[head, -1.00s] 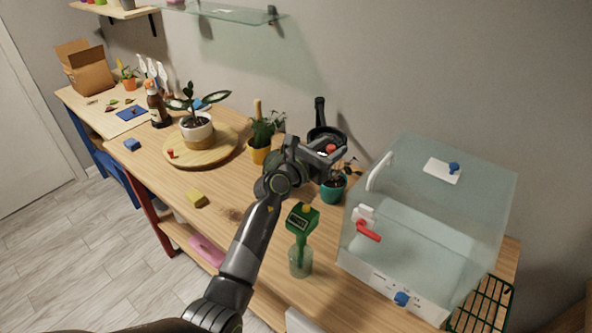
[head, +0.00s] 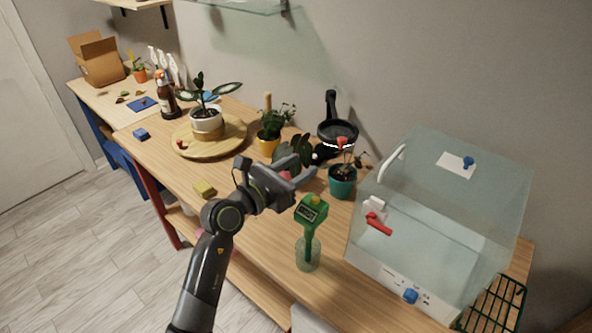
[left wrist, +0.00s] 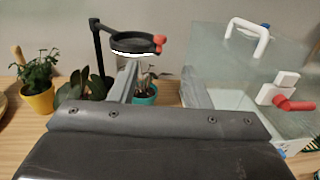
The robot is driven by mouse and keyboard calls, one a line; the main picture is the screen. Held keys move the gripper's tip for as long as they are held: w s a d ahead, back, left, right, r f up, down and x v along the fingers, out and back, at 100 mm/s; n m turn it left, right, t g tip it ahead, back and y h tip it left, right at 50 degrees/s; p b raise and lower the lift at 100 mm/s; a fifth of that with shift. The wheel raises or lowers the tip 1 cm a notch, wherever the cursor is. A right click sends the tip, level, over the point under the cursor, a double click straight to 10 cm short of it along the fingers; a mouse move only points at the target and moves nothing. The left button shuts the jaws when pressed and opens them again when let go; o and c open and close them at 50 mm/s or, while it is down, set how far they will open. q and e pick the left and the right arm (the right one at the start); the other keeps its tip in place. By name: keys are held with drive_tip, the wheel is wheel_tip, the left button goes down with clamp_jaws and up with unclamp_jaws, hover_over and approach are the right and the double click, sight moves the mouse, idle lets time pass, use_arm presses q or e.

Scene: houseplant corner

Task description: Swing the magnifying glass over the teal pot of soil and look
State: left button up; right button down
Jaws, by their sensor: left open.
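The magnifying glass (head: 337,132) is a black ring on a dark upright stand, with a red knob on its near side. In the left wrist view the ring (left wrist: 133,44) appears above and slightly left of the teal pot (left wrist: 147,95). In the head view the teal pot (head: 342,184) holds soil and a small plant, and the ring shows just behind and above it. I cannot tell how fully the ring overhangs the pot. My left gripper (head: 298,180) is open and empty, left of the pot and apart from the knob. My right gripper is not in view.
A clear cabinet (head: 440,220) with a red handle stands right of the pot. A green meter (head: 312,212) stands in a glass in front. A yellow-potted plant (head: 270,143) and a dark-leaved plant (head: 293,152) are left. The front table strip holds a yellow block (head: 204,189).

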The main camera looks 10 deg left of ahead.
use_arm(q)
drive_tip(key=shift+s, duration=0.1)
drive_tip(key=shift+c, duration=0.2)
drive_tip(key=shift+a, duration=0.1)
drive_tip(key=shift+c, duration=1.2)
drive_tip(key=a+m+g+b, duration=0.1)
drive_tip(key=b, duration=0.1)
drive_tip(key=w+h+b, duration=0.1)
drive_tip(key=b, duration=0.2)
drive_tip(key=shift+w+a+f+m+g+h, duration=0.2)
drive_tip(key=shift+w+a+m+g+h, duration=0.1)
drive_tip(key=shift+a+m+g, duration=0.1)
clamp_jaws()
wheel_tip(320, 180, up, 3)
drive_tip(key=a+m+g+h+b, duration=0.1)
drive_tip(key=a+m+g+b, duration=0.15)
drive_tip(key=b, duration=0.25)
drive_tip(key=shift+n+g, duration=0.35)
drive_tip(key=p+x, duration=0.2)
drive_tip(key=x, duration=0.4)
drive_tip(key=p+x, duration=0.1)
drive_tip(key=x, duration=0.5)
drive_tip(key=shift+w+a+r+p, duration=0.15)
drive_tip(key=shift+w+r+p, duration=0.05)
drive_tip(key=shift+w+p, duration=0.2)
drive_tip(key=shift+w+d+f, duration=0.25)
drive_tip(key=shift+w+d, duration=0.1)
drive_tip(key=shift+d, duration=0.05)
